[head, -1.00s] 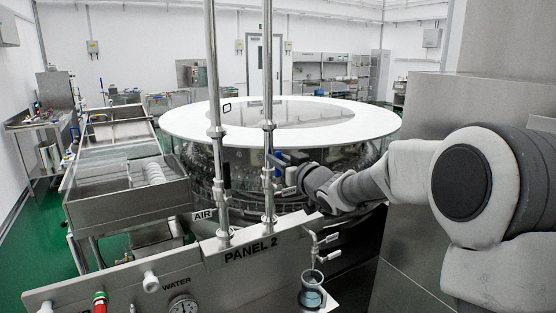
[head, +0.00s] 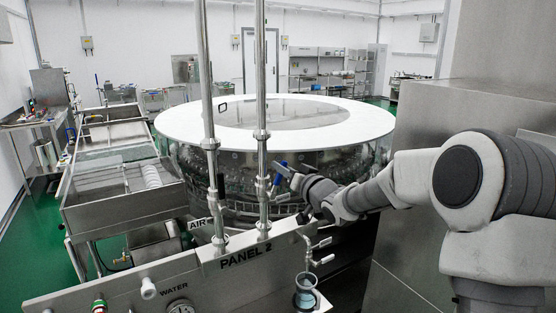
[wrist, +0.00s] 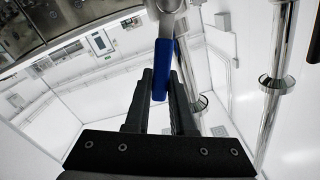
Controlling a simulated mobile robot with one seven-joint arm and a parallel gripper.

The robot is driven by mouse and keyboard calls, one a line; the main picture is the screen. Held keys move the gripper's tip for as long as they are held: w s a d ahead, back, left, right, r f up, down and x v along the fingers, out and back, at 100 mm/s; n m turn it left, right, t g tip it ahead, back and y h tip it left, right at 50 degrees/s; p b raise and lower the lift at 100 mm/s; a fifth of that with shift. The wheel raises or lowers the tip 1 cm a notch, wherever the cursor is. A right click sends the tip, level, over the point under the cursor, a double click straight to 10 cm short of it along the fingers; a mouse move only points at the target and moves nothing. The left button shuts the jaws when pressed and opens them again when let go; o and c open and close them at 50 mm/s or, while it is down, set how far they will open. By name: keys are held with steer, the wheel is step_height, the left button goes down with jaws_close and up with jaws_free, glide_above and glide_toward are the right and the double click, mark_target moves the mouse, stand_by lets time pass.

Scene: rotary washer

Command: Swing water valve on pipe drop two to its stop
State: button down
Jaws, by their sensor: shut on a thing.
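The valve's blue lever (head: 279,179) is to the right of the right-hand vertical pipe (head: 261,90) in the head view, above the PANEL 2 board. The lever slants down towards the pipe. My gripper (head: 284,171) is at this lever, reaching in from the right. In the wrist view the blue lever (wrist: 163,68) hangs down from a metal valve body (wrist: 165,6). My gripper's two dark fingers (wrist: 162,88) are shut on its lower end. The exact valve stem position is hard to make out.
A second vertical pipe (head: 207,90) stands left of it. The PANEL 2 board (head: 170,275) with taps and a gauge lies below. A cup (head: 305,290) hangs at the board's right end. The round washer (head: 170,115) is behind; a steel cabinet (head: 440,150) stands right.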

steer(key=w+d+f+m+p, duration=0.2)
steer(key=d+f+m+p, duration=0.2)
steer(key=m, duration=0.9)
steer(key=shift+w+f, duration=0.3)
steer(key=shift+f, duration=1.45)
steer(key=c, duration=0.8)
jaws_free()
steer(key=shift+o, duration=0.2)
steer(key=b+v, duration=0.1)
steer(key=v, duration=1.6)
steer(key=shift+s, duration=0.2)
